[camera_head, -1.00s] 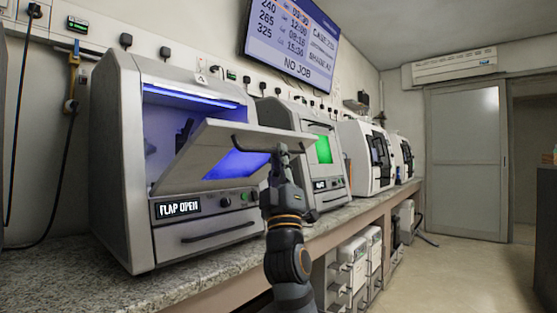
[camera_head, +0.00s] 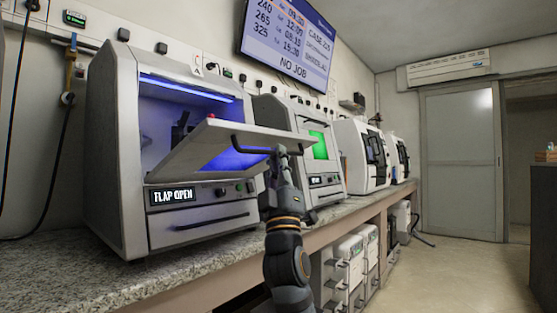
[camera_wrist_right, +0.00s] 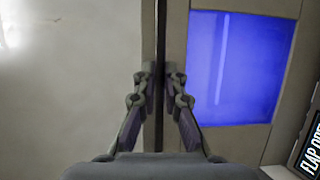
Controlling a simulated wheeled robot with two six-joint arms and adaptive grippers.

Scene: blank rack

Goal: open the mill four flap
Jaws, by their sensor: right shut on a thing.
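The nearest mill (camera_head: 108,150) stands on the stone bench at the left, its chamber lit blue. Its display (camera_head: 173,196) reads "FLAP OPEN". The flap (camera_head: 195,150) is swung out and tilted, its near edge raised toward me, with a dark bar handle (camera_head: 250,147) along the outer side. My right gripper (camera_head: 280,152) is shut on the handle at its right end. In the right wrist view the fingers (camera_wrist_right: 160,88) close around the dark bar, with the flap's blue window (camera_wrist_right: 235,65) beside it. My left gripper is not in view.
More mills stand along the bench (camera_head: 75,278) to the right, the closest with a green window (camera_head: 319,145). White units (camera_head: 347,262) sit under the bench. A screen (camera_head: 288,42) hangs above. Floor to the right is clear up to a sliding door (camera_head: 462,160).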

